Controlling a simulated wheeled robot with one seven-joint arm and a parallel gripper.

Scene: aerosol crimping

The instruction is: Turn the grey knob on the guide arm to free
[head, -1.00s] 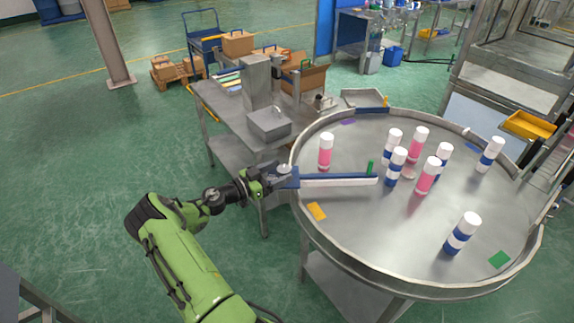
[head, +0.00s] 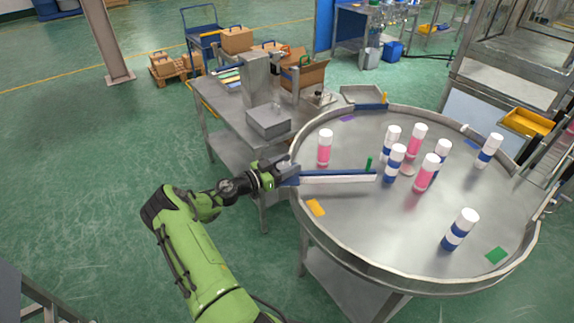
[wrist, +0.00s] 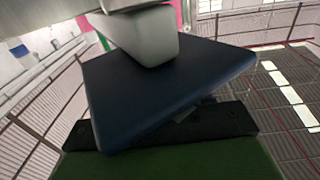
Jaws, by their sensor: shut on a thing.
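The guide arm (head: 335,178) is a long blue and white bar reaching over the left part of the round steel table. Its blue pivot end lies at the table's left rim. My gripper (head: 287,170) is at this pivot end, shut on the grey knob, which is mostly hidden by the jaws in the head view. In the wrist view a dark blue block (wrist: 165,85) fills the middle, with a rounded grey piece (wrist: 148,42) over it; I cannot tell whether that piece is the knob or a finger. The knob's setting cannot be read.
The round table (head: 370,245) carries several white-capped cans, pink or blue-banded. A pink can (head: 324,148) stands close behind the guide arm. A steel bench with a grey box (head: 268,122) stands behind my gripper. The green floor at left is open.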

